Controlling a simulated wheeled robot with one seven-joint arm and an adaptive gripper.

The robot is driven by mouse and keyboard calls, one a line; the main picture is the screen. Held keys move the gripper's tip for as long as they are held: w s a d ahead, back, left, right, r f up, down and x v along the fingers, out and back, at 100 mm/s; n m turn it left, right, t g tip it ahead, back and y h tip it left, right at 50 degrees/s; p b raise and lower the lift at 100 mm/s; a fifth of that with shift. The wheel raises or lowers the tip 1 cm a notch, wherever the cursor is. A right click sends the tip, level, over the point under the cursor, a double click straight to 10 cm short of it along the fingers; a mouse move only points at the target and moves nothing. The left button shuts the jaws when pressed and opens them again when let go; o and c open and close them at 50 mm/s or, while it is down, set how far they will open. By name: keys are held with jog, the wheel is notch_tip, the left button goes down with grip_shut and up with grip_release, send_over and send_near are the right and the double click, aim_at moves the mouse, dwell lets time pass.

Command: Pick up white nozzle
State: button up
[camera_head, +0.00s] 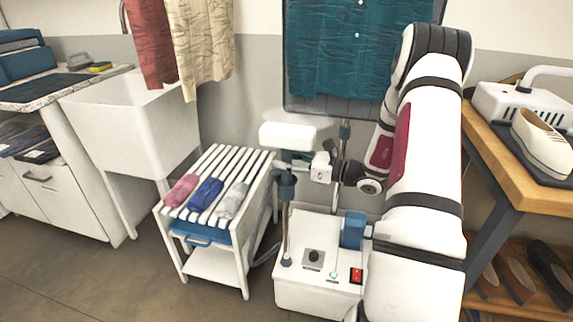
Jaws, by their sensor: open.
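The white nozzle (288,134) is a wide, rounded white head at the middle of the view, above and behind the white steamer unit (305,285). It sits over a blue-grey neck and holder on an upright post. My gripper (328,165) is open, just right of and slightly below the nozzle, at the end of my white arm, which comes down from the upper right. The fingers are small and partly overlap the holder. I cannot tell whether they touch the nozzle or its neck.
A white slatted cart (225,175) with pink, blue and grey cloths stands left of the steamer. A white sink (130,125) is further left. A teal garment (345,60) hangs behind. A wooden table (510,175) stands right. Floor at front left is clear.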

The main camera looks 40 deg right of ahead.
jog(key=shift+w, duration=0.1)
grip_shut()
jog(key=shift+r, duration=0.1)
